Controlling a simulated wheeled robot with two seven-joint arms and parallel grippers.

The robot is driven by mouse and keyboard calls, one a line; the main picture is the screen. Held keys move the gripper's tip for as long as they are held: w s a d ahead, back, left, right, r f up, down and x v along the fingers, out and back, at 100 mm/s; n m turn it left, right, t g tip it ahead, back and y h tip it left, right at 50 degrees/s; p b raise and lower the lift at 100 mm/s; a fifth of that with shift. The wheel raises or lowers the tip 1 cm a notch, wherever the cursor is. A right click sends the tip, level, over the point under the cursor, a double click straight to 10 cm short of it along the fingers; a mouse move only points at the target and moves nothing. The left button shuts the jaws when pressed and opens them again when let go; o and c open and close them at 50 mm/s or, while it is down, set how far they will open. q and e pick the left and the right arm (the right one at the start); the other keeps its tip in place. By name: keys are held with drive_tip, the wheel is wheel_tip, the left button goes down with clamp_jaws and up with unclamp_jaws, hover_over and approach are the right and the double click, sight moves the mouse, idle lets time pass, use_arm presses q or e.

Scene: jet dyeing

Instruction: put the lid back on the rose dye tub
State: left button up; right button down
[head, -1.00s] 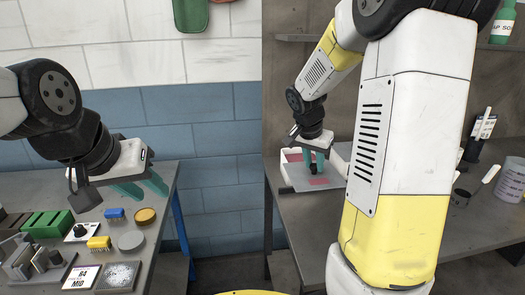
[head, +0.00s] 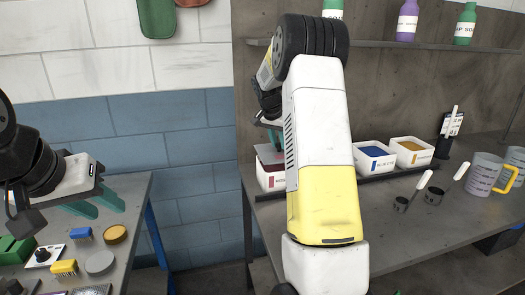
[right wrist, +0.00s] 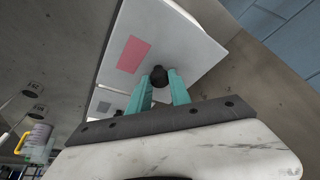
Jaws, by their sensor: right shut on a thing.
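The rose dye tub (head: 272,180) is a white box at the left end of the right-hand bench, with dark red showing at its top. My right arm hides part of it. My right gripper (right wrist: 161,84) is shut on the black knob of the lid (right wrist: 192,50), a white plate with a pink patch. In the head view my right gripper (head: 268,124) is above the tub, mostly hidden behind my arm, and I cannot make out the lid there. My left gripper (head: 97,205) is open and empty over the left bench.
A blue dye tub (head: 373,167) and an orange-yellow dye tub (head: 411,160) stand open to the right. Two dark scoops (head: 402,203) and measuring jugs (head: 483,175) are on the right bench. A shelf (head: 400,45) with bottles is above. A gap separates the benches.

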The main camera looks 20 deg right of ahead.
sight(277, 146)
drive_tip(key=shift+w+f, duration=0.15)
drive_tip(key=shift+f, duration=1.6)
drive_tip(key=c, duration=1.2)
unclamp_jaws()
drive_tip(key=shift+f, duration=0.15)
drive_tip(key=v, duration=1.2)
drive_tip(key=s+a+r+n+t+y, duration=0.1)
drive_tip(key=s+a+r, duration=0.1)
drive_tip(key=s, duration=0.3)
drive_tip(key=s+a+r+n+y, duration=0.1)
drive_tip(key=s+a+r+n, duration=0.1)
drive_tip(key=s+a+r, duration=0.15)
drive_tip(key=s+a+f+n+y, duration=0.1)
drive_tip(key=s+a+n, duration=0.1)
drive_tip(key=s, duration=0.6)
drive_tip(key=s+a+n+t+y, duration=0.1)
drive_tip(key=s+a+n, duration=0.1)
drive_tip(key=s+a, duration=0.3)
drive_tip(key=s+a+f+n+t+y, duration=0.1)
drive_tip(key=s+a+n, duration=0.2)
drive_tip(key=s, duration=0.9)
drive_tip(key=shift+s+a+f, duration=0.2)
drive_tip(key=shift+s+f, duration=0.05)
drive_tip(key=shift+f, duration=0.1)
